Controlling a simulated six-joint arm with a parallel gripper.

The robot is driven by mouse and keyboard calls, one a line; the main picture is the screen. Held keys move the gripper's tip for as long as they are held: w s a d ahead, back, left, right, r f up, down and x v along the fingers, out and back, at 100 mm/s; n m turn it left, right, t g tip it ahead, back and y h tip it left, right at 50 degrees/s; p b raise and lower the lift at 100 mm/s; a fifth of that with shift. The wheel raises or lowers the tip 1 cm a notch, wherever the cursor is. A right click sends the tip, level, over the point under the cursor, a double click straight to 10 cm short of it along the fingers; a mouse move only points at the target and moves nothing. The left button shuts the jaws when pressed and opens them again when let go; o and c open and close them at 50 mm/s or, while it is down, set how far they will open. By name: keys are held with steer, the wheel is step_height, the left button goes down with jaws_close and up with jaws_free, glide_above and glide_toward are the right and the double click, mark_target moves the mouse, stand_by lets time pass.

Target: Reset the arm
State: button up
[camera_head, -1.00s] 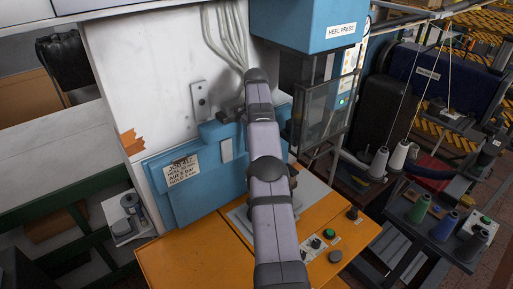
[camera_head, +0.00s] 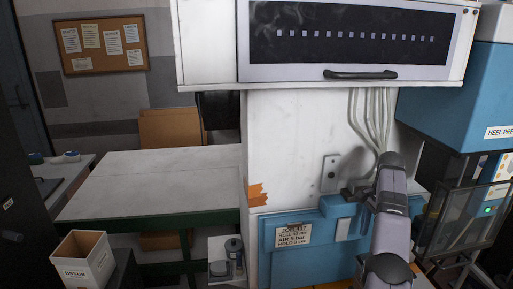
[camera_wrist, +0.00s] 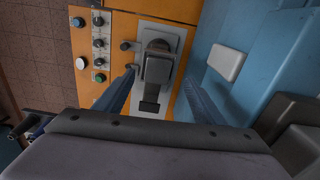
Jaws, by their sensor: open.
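My arm rises from the lower right in the head view, beside a blue press with a "JOB 417" card (camera_head: 293,232). Its upper end bends over in front of the white panel. My gripper shows in the wrist view (camera_wrist: 159,76) with its two blue fingers spread wide apart. Nothing is held between them. In the head view the fingers are not clear.
Buttons and knobs (camera_wrist: 98,43) sit left of the fixture in the wrist view. In the head view, a white cabinet (camera_head: 210,45) hangs above. A pale table (camera_head: 150,180), an open carton (camera_head: 85,262) and a corkboard (camera_head: 103,45) are at left. The blue heel press (camera_head: 450,105) stands at right.

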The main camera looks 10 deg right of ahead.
steer(key=s+a+f+n+b, duration=0.25)
steer(key=a+n, duration=0.25)
steer(key=a, duration=0.5)
steer(key=s+a+f+n+b, duration=0.25)
steer(key=a+n, duration=0.25)
steer(key=a, duration=0.4)
steer(key=s+a+f+n+b, duration=0.2)
steer(key=s+a+f+n, duration=0.3)
steer(key=s, duration=0.6)
steer(key=s+a+f+n+b, duration=0.2)
steer(key=s+a+f+n, duration=0.1)
steer(key=s+a+f, duration=0.65)
step_height(320, 180, down, 19)
steer(key=s+d+b, duration=0.1)
steer(key=d+b, duration=0.1)
steer(key=b, duration=1.9)
steer(key=shift+s+d+r, duration=0.2)
steer(key=shift+s+d, duration=0.15)
steer(key=shift+s, duration=0.05)
